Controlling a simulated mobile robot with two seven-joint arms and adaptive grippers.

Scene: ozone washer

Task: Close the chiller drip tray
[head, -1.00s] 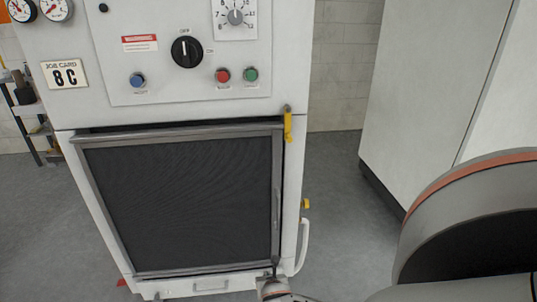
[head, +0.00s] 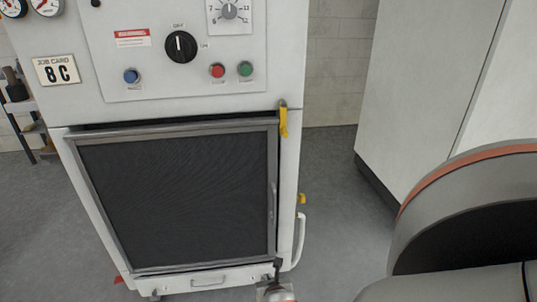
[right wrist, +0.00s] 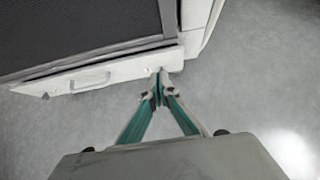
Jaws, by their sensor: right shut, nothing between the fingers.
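The drip tray (head: 180,283) is the low white drawer front with a bar handle, under the dark mesh panel of the white machine. In the right wrist view the tray front (right wrist: 125,70) runs from the left towards the centre, with its handle left of the fingers. My right gripper (head: 277,264) is at the tray's right end. In the right wrist view its fingers (right wrist: 157,82) are shut, empty, with tips at or very near the tray's right end; contact is unclear. How far the tray stands out is hard to judge. My left gripper is out of view.
The framed mesh panel (head: 175,200) sits just above the tray. A white pipe-like handle (head: 300,238) and yellow fittings (head: 283,122) are on the machine's right side. A pale cabinet (head: 425,80) stands at the right. Grey floor (head: 335,200) is free between them.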

